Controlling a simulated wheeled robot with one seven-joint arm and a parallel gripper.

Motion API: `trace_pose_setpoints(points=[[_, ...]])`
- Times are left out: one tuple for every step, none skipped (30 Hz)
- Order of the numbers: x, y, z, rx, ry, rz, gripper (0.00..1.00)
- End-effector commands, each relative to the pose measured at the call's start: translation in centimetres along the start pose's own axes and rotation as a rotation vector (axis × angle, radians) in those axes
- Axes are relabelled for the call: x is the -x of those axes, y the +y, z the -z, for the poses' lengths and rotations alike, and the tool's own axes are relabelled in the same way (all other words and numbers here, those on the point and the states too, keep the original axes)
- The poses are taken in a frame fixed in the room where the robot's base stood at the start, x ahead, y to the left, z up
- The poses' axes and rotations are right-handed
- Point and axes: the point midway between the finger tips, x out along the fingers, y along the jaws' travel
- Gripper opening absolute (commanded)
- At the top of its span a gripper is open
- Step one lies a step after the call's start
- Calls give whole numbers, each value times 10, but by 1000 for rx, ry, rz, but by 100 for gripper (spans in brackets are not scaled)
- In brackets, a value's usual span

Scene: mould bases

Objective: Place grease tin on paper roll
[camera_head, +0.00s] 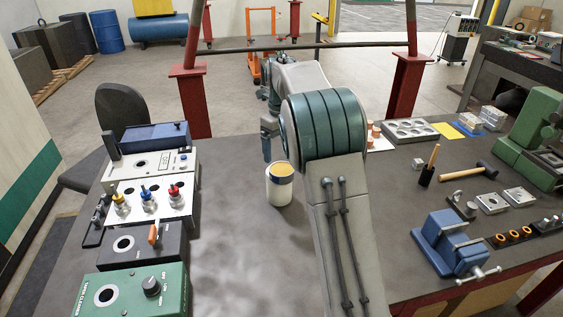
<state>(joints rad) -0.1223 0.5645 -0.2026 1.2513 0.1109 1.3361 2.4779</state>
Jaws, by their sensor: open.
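A white upright cylinder (280,193), which looks like the paper roll, stands on the dark bench left of my arm. On its top sits a short round piece (283,172) with a yellow top and a blue-grey band, which looks like the grease tin. It appears level, but I cannot see the seam between the two clearly. My gripper (268,150) is open, just behind and above the tin, apart from it in the picture. My arm hides part of the gripper.
Control boxes (135,287) and a panel with coloured knobs (148,200) line the left side. A blue vise (450,243), a mallet (470,170) and a grey tray with round holes (411,131) lie at right. The bench front-left of my arm is clear.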

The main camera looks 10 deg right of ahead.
Motion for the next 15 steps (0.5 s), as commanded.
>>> trace_pose_setpoints(points=[[10, 0, -1, 0, -3, 3, 89], [16, 0, 0, 0, -3, 3, 89], [22, 0, 0, 0, -2, 2, 89], [27, 0, 0, 0, -2, 2, 89], [31, 0, 0, 0, -2, 2, 89], [35, 0, 0, 0, -1, 1, 89], [38, 0, 0, 1, -1, 1, 89], [40, 0, 0, 1, -1, 1, 89], [43, 0, 0, 1, 0, 0, 89], [44, 0, 0, 1, 0, 0, 89], [45, 0, 0, 1, 0, 0, 89], [46, 0, 0, 1, 0, 0, 89], [47, 1, 1, 4, -1, 0, 89], [48, 1, 2, 11, -2, 0, 89], [49, 2, 4, 27, -4, 0, 89]])
